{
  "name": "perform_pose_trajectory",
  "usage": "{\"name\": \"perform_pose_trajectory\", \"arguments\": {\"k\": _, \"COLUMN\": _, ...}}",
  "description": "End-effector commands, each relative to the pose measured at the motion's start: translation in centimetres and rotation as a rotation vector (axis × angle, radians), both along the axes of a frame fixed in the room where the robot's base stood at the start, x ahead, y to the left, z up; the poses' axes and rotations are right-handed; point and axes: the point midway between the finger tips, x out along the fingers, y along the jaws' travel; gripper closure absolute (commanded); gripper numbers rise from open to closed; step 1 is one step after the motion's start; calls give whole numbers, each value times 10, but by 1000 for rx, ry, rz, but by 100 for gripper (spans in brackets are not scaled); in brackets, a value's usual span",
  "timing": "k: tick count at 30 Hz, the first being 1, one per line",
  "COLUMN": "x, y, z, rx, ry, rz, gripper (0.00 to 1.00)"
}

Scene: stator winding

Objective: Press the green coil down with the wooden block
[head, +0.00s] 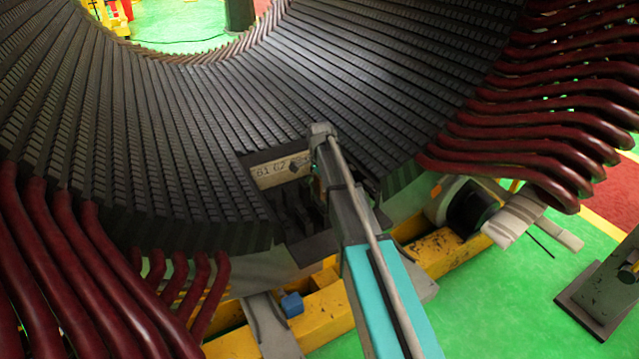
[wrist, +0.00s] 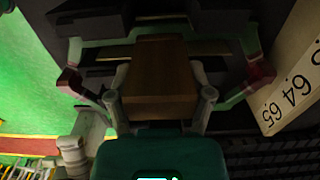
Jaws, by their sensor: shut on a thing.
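The wooden block (wrist: 158,78) is brown and sits between the fingers of my gripper (wrist: 160,62) in the wrist view. My gripper is shut on it. Beyond the block are dark ledges and slots of the stator. In the head view my grey and teal arm reaches to the gap at the stator's lower middle. It hides most of my gripper and the block there. The stator (head: 200,120) is a large dark ribbed ring.
A pale numbered strip (head: 280,172) lies at the gap, close to my arm; it also shows at the right of the wrist view (wrist: 295,75). Dark red coils (head: 90,260) flank the gap on both sides. A yellow frame (head: 445,245) stands below.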

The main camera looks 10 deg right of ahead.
Motion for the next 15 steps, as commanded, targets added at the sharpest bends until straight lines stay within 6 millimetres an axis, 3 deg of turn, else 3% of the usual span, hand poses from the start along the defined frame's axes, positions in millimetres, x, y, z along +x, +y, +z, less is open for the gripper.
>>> {"name": "perform_pose_trajectory", "arguments": {"k": 15, "x": 0, "y": 0, "z": 41, "rx": 0, "ry": 0, "rz": 0, "gripper": 94}}
